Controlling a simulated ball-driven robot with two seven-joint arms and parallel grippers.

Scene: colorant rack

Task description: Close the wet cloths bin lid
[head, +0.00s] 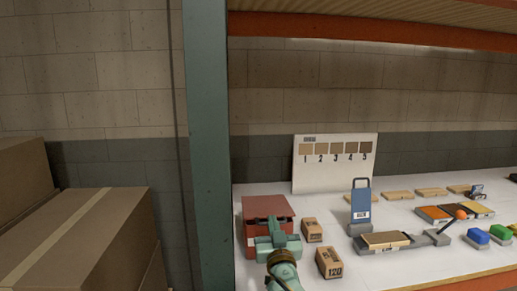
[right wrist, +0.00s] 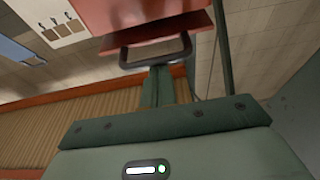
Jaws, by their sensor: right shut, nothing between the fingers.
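The red bin (head: 268,206), which I take to be the wet cloths bin, stands at the left end of the white shelf. Its red top looks nearly level in the head view; whether the lid is fully down is unclear. My right gripper (head: 277,243) is in front of the bin and covers part of its front. In the right wrist view, the red bin (right wrist: 150,25) fills the top, with a dark loop handle (right wrist: 157,52). My right gripper's shut fingers (right wrist: 157,88) are at this handle; contact cannot be told. My left gripper is not in view.
Two small cardboard boxes (head: 312,230) (head: 330,263) stand close to the right of the bin. A green post (head: 207,150) rises just to its left. A blue holder (head: 361,206), a sample board (head: 335,164) and colour blocks (head: 455,211) are farther right.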

